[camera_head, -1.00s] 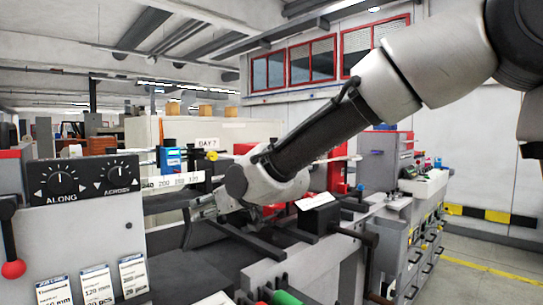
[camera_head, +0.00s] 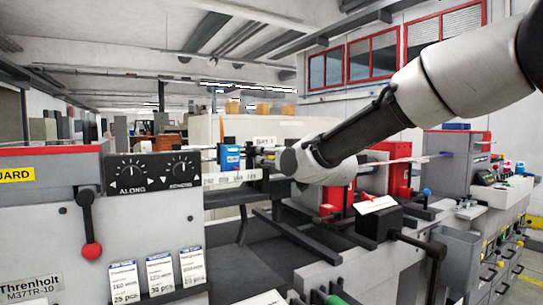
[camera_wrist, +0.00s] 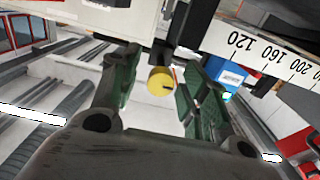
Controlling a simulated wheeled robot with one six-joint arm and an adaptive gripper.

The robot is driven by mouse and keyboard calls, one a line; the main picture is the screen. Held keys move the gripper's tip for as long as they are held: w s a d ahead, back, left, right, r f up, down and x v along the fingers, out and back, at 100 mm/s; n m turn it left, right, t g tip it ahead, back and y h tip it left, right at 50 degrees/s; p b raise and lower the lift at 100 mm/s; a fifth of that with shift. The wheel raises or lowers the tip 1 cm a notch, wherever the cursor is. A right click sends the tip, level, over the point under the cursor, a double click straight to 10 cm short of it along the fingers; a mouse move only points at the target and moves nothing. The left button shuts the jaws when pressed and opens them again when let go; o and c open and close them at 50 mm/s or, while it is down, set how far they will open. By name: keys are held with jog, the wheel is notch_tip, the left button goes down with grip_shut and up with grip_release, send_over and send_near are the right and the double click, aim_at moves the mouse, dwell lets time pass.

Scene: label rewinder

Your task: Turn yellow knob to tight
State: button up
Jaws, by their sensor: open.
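The yellow knob (camera_wrist: 160,80) is a small round cap with a short dark mark on its face. In the wrist view it shows between the two green-padded fingers of my gripper (camera_wrist: 160,63), which are open, with a gap on each side of it. A dark block sits right behind the knob. In the head view my arm's end hides the gripper, and I cannot clearly make out the knob there.
A white scale strip (camera_wrist: 265,58) with numbers and a blue block (camera_wrist: 228,75) lie close to the right finger. The head view shows the ALONG dial panel (camera_head: 152,172), a red-ball lever (camera_head: 91,250) and a black block with a handle (camera_head: 379,222).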

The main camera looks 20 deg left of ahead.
jog(key=shift+a, duration=0.1)
grip_shut()
dwell(0.4)
jog(key=m, duration=0.8)
jog(key=shift+m, duration=0.3)
jog(key=m, duration=0.9)
jog(key=shift+f+m, duration=0.1)
jog(key=shift+m, duration=0.2)
